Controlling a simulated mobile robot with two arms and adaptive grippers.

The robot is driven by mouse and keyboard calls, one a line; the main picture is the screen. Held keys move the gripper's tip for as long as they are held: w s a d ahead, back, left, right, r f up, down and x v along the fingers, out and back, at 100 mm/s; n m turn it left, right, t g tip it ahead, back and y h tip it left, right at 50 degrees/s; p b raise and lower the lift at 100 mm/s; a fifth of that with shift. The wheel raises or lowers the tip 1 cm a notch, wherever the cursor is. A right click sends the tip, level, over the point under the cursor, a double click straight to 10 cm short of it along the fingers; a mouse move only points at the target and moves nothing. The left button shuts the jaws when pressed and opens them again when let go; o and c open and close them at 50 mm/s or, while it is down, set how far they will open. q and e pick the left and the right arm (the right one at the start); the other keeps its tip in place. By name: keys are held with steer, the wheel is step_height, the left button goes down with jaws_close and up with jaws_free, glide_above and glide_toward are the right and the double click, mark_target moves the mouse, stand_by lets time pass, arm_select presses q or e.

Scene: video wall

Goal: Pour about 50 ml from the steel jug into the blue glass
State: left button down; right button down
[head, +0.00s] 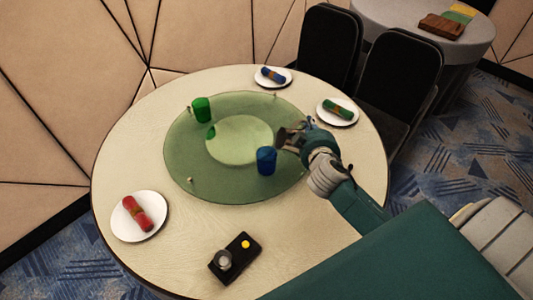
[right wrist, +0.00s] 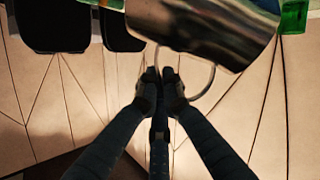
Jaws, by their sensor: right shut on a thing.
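The blue glass (head: 266,161) stands upright on the near right part of the green glass turntable. My right gripper (head: 300,139) is just above and right of it in the head view. In the head view the jug (head: 286,135) shows small and partly hidden by the gripper, close to the blue glass. It looks tilted; I cannot tell whether liquid flows. My left gripper is not in view.
A green glass (head: 202,109) stands at the turntable's (head: 187,160) far left. Plates with rolled napkins (head: 137,214) lie around the round table (head: 185,235). A black device (head: 230,268) lies at the front. Black chairs (head: 401,80) stand behind.

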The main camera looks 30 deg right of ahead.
steer(key=shift+w+a+r+n, duration=0.2)
steer(key=shift+a+r+n, duration=0.1)
steer(key=shift+a+r, duration=0.2)
steer(key=shift+r+h, duration=0.2)
steer(key=shift+h, duration=0.1)
stand_by(0.8)
steer(key=shift+w+a+r+n+p, duration=0.2)
steer(key=shift+a+n+p, duration=0.1)
steer(key=shift+a, duration=0.2)
stand_by(1.0)
steer(key=shift+s+d+f, duration=0.15)
steer(key=shift+d+f, duration=0.1)
steer(key=shift+d, duration=0.05)
steer(key=shift+s+d+f+m+b, duration=0.25)
steer(key=shift+d+f+m+b, duration=0.4)
steer(key=shift+f, duration=0.25)
steer(key=shift+d+r+m+y+p, duration=0.1)
steer(key=shift+d+m+y+p, duration=0.2)
steer(key=shift+m+y+p, duration=0.1)
steer(key=shift+s+d+m, duration=0.15)
steer(key=shift+d+m, duration=0.2)
steer(key=shift+s+d+f+m+y, duration=0.1)
steer(key=shift+d+f+m+y, duration=0.1)
steer(key=shift+f+m+y, duration=0.25)
steer(key=shift+d+f+m+y, duration=0.2)
steer(key=shift+f+m+y, duration=0.05)
steer(key=shift+f, duration=0.4)
